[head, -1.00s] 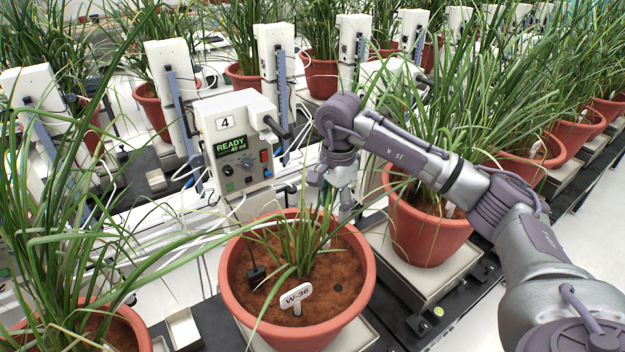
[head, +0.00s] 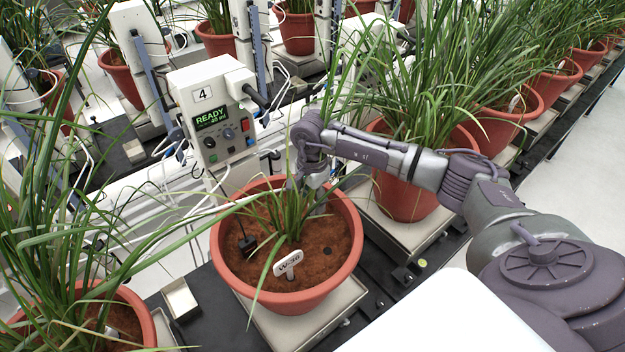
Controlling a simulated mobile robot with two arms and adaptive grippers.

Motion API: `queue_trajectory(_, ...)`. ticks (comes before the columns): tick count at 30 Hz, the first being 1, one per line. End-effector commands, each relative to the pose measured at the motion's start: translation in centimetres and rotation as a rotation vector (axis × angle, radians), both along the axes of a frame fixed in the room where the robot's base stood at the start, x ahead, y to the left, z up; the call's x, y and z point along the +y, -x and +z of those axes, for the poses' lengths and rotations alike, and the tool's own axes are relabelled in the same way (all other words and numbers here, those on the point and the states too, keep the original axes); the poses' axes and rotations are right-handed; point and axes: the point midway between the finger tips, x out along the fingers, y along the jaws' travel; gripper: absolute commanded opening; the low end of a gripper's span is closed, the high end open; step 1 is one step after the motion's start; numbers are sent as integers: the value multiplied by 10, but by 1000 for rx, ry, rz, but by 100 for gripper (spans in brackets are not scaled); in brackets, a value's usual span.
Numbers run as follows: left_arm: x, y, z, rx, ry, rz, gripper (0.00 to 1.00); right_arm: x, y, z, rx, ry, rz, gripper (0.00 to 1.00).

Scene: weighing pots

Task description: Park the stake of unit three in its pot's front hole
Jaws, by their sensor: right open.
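A terracotta pot (head: 221,258) with a grassy plant stands on a pale scale plate in the middle. A white tag (head: 288,262) reading W-36 stands in its soil. A black stake (head: 247,243) stands in the soil on the left side. A dark hole (head: 327,251) shows in the soil at the front right. The white control box (head: 215,120) behind this pot is marked 4 and reads READY; no unit marked 3 is legible. My right gripper (head: 312,188) is open, pointing down by the pot's back rim, its fingertips partly hidden by leaves. My left gripper is out of view.
Another potted plant (head: 405,190) stands close at the right, under my right forearm. A third pot (head: 140,305) is at the lower left, its leaves reaching across.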

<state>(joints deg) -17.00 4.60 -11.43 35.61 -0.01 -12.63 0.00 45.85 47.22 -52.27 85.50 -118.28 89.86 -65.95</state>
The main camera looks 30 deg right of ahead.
Motion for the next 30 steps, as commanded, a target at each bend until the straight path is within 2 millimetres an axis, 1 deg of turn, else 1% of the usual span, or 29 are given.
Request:
queue_trajectory(1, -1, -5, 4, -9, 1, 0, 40, 0, 0, -4, 2, 0, -2, 53)
queue_trajectory(3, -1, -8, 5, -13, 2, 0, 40, 0, 0, -10, 1, 1, -1, 53)
queue_trajectory(8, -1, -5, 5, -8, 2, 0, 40, 0, 0, -17, 0, 0, 1, 53)
queue_trajectory(14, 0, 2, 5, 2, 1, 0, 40, 0, 0, -17, 0, 1, 1, 53)
queue_trajectory(15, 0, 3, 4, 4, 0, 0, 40, 0, 0, -17, 0, 1, 1, 51)
queue_trajectory(20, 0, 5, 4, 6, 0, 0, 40, 0, 0, -17, 0, 1, 0, 25)
queue_trajectory(24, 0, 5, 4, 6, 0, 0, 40, 0, 0, -17, -1, 1, 0, 1)
queue_trajectory(25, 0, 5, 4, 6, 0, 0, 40, 0, 0, -17, -1, 1, 0, 0)
queue_trajectory(30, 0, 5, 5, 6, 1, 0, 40, 0, 0, -16, -1, 1, 0, 0)
